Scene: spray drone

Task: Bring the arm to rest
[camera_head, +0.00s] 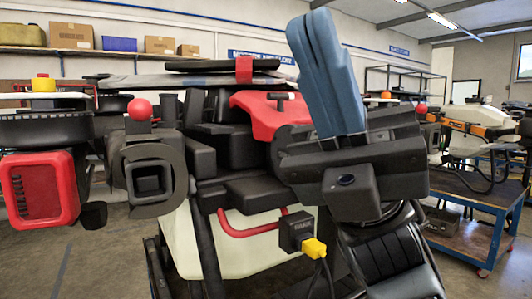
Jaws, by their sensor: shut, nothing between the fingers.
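My gripper (314,22) is at right of centre, close to the camera, with its blue fingers pointing up and slightly left. The fingers are together with nothing between them. The dark gripper body (375,150) and the black arm links (385,255) run down from it to the bottom edge. The spray drone (225,190) stands behind and to the left, with a red cover (262,110) and a pale tank (180,245). The gripper overlaps the drone's right side in the picture, so I cannot tell the gap between them.
A black plug with a yellow connector (314,248) and cable hangs near my arm. A red box-shaped part (40,190) is at left. A blue workbench (480,205) stands at right. Boxes sit on a wall shelf (110,52). Floor shows at lower left.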

